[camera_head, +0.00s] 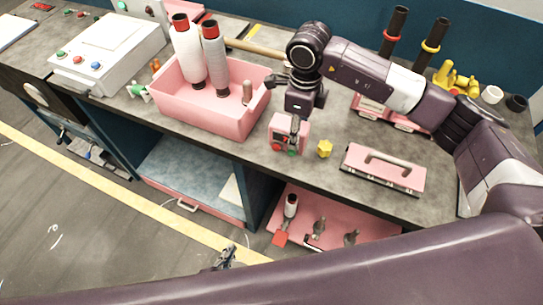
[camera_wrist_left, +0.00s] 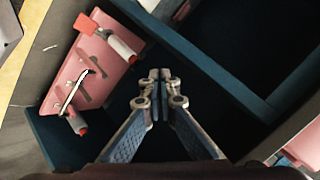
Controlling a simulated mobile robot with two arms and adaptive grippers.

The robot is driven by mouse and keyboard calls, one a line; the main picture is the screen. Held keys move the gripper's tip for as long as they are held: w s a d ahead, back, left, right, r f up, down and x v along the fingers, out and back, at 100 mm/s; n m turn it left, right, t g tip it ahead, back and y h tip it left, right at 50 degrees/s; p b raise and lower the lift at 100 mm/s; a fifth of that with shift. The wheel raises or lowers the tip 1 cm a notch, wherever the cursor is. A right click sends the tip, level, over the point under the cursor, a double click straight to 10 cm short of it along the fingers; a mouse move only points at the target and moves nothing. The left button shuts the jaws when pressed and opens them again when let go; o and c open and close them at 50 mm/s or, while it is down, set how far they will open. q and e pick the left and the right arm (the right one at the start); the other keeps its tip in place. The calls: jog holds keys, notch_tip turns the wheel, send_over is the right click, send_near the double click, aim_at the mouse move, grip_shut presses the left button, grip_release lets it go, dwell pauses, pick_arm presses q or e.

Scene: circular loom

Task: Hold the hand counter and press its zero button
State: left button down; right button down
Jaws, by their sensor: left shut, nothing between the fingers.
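A small pink box with a dark window and a red and a green button, seemingly the hand counter (camera_head: 304,137), stands near the worktop's front edge. My right gripper (camera_head: 294,138) points down at its front face and hides part of it; whether they touch and whether the fingers are open is unclear. My left gripper (camera_head: 228,256) is low in front of the bench, well below the counter, with its tips just showing. In the left wrist view its fingers (camera_wrist_left: 159,78) are together with nothing between them.
A pink bin (camera_head: 215,118) with thread cones stands left of the counter. A yellow piece (camera_head: 324,149) and a pink handled case (camera_head: 384,168) lie to its right. Below, a pink tool tray (camera_head: 375,230) sits in the bench; it also shows in the left wrist view (camera_wrist_left: 88,58).

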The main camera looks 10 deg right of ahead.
aim_at(275, 149)
pick_arm(q)
jog(key=w+d+r+m+t+h, duration=0.1)
jog(key=d+r+m, duration=0.2)
jog(key=r, duration=0.5)
jog(key=w+d+r+m+t+h, duration=0.1)
jog(key=d+r+m+t+h, duration=0.1)
jog(key=r, duration=0.7)
jog(key=w+d+r+m+t+h, duration=0.1)
jog(key=w+d+r+m+t, duration=0.1)
jog(key=r, duration=0.7)
jog(key=shift+d+r+m+h, duration=0.2)
jog(key=shift+d+m+h, duration=0.2)
jog(key=shift+d+m, duration=0.5)
jog(key=shift+d, duration=0.1)
jog(key=x, duration=1.4)
jog(key=shift+r, duration=0.25)
